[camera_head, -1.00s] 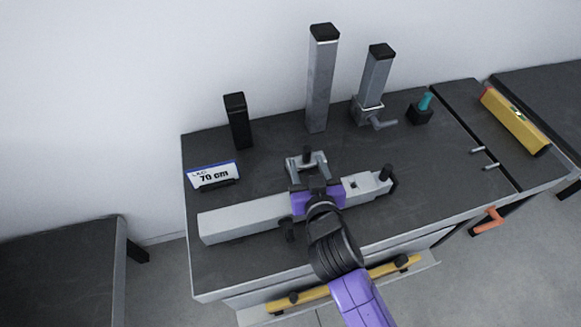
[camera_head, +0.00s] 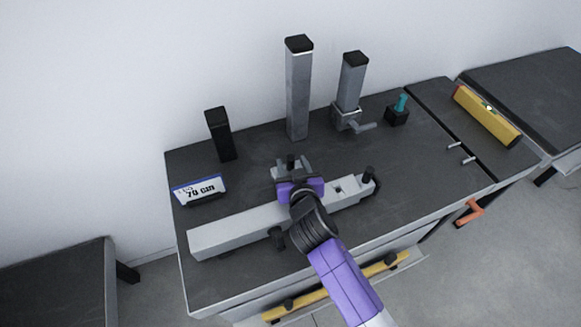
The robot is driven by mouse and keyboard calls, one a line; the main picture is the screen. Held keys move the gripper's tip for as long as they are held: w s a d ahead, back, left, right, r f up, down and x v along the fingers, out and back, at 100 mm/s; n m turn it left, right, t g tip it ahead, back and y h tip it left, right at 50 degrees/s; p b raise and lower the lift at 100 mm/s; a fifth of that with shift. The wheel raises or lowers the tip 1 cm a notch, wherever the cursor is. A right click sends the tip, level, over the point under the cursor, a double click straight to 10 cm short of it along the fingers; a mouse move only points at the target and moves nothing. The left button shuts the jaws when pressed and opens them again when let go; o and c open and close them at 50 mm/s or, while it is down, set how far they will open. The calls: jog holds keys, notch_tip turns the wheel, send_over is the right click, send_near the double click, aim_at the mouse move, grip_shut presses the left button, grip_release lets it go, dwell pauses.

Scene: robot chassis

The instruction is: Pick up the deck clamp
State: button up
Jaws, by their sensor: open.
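A small grey metal piece with a black upright knob, which looks like the deck clamp (camera_head: 291,163), is on the dark bench top, just behind the long light-grey bar. My gripper (camera_head: 297,181), with a purple hand, is over the bar and close in front of this piece. The jaws are open. The hand hides the near side of the piece, and I cannot tell whether the fingers touch it.
The long bar (camera_head: 232,232) lies across the bench (camera_head: 420,185). A black post (camera_head: 221,136), a tall grey post (camera_head: 298,90) and a clamped shorter post (camera_head: 351,82) stand behind. A "70 cm" sign (camera_head: 199,190) is at left, a yellow level (camera_head: 486,116) at right.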

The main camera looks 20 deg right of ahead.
jog(key=shift+w+d, duration=0.1)
jog(key=shift+w, duration=0.1)
grip_shut()
dwell(1.3)
